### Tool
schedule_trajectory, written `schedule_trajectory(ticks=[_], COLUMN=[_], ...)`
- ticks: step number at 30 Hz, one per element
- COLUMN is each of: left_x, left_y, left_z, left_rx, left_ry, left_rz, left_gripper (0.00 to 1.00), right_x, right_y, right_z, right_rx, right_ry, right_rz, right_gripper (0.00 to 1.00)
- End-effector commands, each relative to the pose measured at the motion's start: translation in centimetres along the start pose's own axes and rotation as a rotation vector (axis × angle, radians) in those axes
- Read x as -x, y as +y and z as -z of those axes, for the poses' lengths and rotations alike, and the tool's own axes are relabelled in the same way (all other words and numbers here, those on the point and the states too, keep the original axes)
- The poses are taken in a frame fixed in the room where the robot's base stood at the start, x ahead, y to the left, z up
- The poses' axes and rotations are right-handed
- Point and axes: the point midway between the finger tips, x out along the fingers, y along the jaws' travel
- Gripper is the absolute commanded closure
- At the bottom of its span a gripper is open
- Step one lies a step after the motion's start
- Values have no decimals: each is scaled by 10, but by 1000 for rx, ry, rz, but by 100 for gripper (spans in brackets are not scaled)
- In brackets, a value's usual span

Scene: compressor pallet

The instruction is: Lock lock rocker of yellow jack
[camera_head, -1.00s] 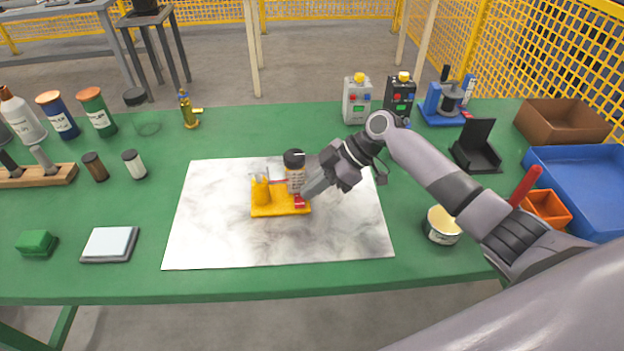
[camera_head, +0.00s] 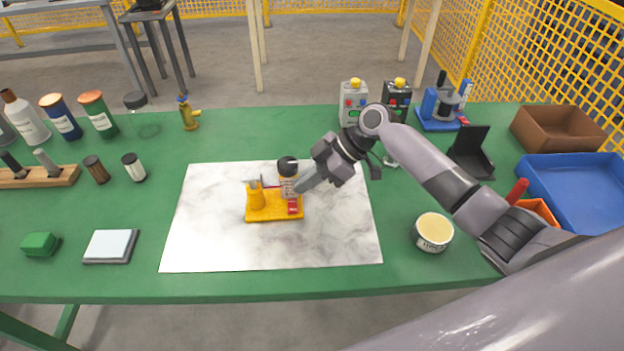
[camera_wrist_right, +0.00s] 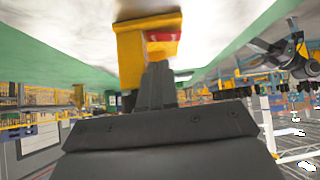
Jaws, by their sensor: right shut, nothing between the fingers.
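The yellow jack (camera_head: 262,213) stands on the white marbled sheet, with a yellow post at its left and a black-capped cylinder (camera_head: 288,176) at its right rear. Its red lock rocker (camera_head: 294,207) lies on the right front of the yellow base. My right gripper (camera_head: 299,188) is shut and empty, its tips close beside the cylinder and the rocker. In the right wrist view the shut fingers (camera_wrist_right: 156,85) reach toward the red rocker (camera_wrist_right: 160,37) on the yellow base; whether they touch cannot be told. My left gripper is not in view.
The marbled sheet (camera_head: 210,240) lies on the green table (camera_head: 140,285). A round tin (camera_head: 433,232) stands under my right arm. Two control boxes (camera_head: 353,102) stand behind, and a blue tray (camera_head: 580,190) is at the right. The sheet's front is clear.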

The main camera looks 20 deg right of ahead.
Motion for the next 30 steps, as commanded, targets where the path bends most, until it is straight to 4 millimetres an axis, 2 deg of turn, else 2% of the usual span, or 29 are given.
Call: schedule_trajectory(ticks=[1,3,9,15,20,30], left_x=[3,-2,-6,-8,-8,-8], left_y=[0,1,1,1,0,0], left_z=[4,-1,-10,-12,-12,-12], left_rx=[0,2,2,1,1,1], left_ry=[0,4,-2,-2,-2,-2], left_rz=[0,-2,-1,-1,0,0], left_gripper=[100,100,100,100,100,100], right_x=[6,24,68,94,100,100], right_y=[0,4,8,10,10,10], right_z=[6,1,1,2,2,2], right_rx=[2,1,0,1,0,0], right_ry=[0,-2,0,0,0,0], right_rz=[-2,-7,-4,-2,-1,-1], right_gripper=[100,100,100,100,100,100])
